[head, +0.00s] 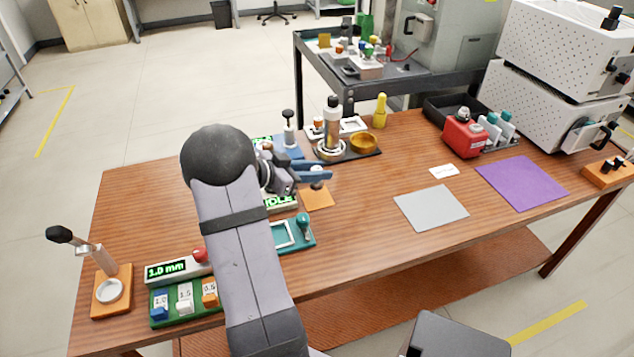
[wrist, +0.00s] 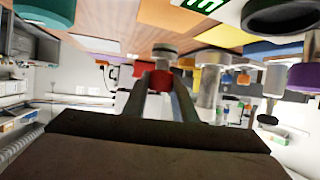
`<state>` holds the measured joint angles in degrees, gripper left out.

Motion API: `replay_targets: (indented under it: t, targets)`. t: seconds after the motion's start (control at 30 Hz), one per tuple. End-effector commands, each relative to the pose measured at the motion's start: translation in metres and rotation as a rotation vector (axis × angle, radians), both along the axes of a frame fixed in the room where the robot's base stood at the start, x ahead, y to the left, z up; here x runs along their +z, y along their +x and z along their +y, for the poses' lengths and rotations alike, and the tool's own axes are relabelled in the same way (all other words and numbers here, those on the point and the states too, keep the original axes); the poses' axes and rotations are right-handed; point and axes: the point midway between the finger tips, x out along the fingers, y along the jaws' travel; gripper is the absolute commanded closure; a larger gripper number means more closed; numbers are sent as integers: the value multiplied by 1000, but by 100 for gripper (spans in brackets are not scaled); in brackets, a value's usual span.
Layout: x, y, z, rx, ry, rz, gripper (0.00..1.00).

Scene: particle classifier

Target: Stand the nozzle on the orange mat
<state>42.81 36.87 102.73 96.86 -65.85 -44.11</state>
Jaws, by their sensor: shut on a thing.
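In the wrist view the nozzle (wrist: 164,50) has a grey round end and a red part between the fingers of my gripper (wrist: 165,82). Its grey end points toward the table. The orange mat (head: 317,199) lies on the table just below and in front of the jaws; it also shows at the top of the wrist view (wrist: 165,14). A gap seems to part nozzle and mat, though its height is hard to tell.
A dark tray with a metal column (head: 333,125) and a brass bowl (head: 363,142) stands behind the mat. A teal fixture (head: 304,228) is in front. My arm hides the left middle.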

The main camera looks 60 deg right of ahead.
Motion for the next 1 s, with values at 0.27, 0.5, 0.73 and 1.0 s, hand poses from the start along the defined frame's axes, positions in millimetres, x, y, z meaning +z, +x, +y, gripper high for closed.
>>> replay_targets:
  t: [0.27,0.5,0.73,1.0]
  targets:
    - [-18,0,0,0,2,3,100]
    - [-38,0,0,0,-1,1,100]
    - [-37,0,0,0,-1,1,100]
    - [-40,0,0,0,0,0,56]
